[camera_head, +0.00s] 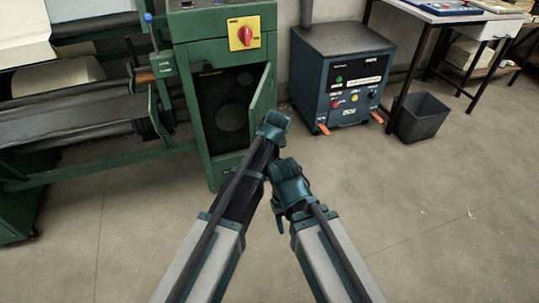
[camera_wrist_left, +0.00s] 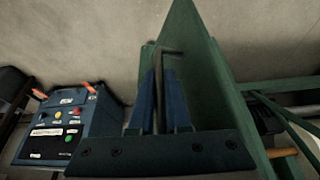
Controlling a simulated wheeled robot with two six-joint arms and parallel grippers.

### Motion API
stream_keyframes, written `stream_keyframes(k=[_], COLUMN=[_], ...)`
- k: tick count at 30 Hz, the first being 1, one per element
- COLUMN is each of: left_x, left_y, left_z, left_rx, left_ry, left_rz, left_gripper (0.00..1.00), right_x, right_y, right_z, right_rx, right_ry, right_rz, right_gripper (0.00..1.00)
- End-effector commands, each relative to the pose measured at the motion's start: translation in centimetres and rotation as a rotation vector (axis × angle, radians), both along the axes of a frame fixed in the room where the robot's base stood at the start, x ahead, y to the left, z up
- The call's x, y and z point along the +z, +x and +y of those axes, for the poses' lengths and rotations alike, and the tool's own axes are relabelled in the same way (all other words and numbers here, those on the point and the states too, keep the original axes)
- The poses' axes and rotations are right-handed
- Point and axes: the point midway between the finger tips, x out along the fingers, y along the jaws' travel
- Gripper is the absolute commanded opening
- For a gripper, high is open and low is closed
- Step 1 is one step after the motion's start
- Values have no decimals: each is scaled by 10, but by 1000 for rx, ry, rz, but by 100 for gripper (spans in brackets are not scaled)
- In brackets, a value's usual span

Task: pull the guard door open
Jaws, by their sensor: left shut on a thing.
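The green guard door (camera_head: 262,96) stands partly open on the right side of the green machine's dark opening. It also shows as a tall green panel in the left wrist view (camera_wrist_left: 208,85). My left gripper (camera_wrist_left: 162,80) has its blue fingers shut on the thin dark door handle (camera_wrist_left: 168,52), beside the door's face. In the head view my left wrist hides the handle and the fingers. My right gripper (camera_head: 281,222) hangs low to the right of my left arm, apart from the door; its jaw opening cannot be made out.
The green machine (camera_head: 200,120) carries a red knob on a yellow plate (camera_head: 244,33). A blue control cabinet (camera_head: 340,80) stands to the right, with a black bin (camera_head: 423,120) and table beyond. Green roller frames fill the left. Floor at front right is clear.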

Motion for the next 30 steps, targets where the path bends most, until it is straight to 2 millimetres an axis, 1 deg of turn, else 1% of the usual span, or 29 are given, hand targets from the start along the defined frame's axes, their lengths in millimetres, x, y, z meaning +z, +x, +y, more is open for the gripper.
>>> stream_keyframes(k=[13, 14, 18, 30], left_x=[0, 0, 0, 2], left_y=[1, 1, 1, 0], left_z=[0, 0, 0, 1], left_rx=[-1, -1, -1, 0], left_ry=[1, 1, 1, 0], left_rz=[0, 0, 0, 0], left_gripper=[0, 18, 44, 45], right_x=[0, 0, 0, 2], right_y=[0, 0, 0, 0], right_z=[0, 0, 0, 0], right_rx=[0, 0, 0, 0], right_ry=[0, 0, 0, 0], right_rz=[0, 0, 0, 0], right_gripper=[54, 54, 54, 54])
